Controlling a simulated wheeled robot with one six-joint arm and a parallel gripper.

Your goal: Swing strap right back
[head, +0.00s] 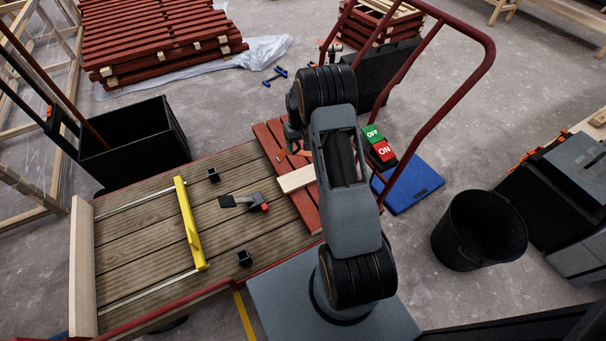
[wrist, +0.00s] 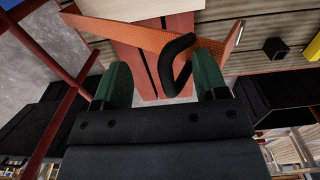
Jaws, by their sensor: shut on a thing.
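An orange strap (wrist: 135,35) crosses the upper part of the wrist view, over red boards, with a pale metal piece at its right end. A black curved handle (wrist: 167,70) stands out from it between the green fingers of my gripper (wrist: 162,72). My gripper is shut on this handle; the exact contact is hard to see. In the head view my arm hides most of the gripper, and a bit of orange (head: 303,153) shows beside it. Red battens (head: 270,140) lie at the right end of the deck with a pale batten (head: 296,179) across them.
The plank deck (head: 150,240) carries a yellow bar (head: 188,222), a black tool with a red end (head: 246,201) and small black blocks (head: 213,175). A red tube handle (head: 480,45) rises at right near the green OFF and red ON blocks (head: 384,152). A black bin (head: 140,140) stands behind.

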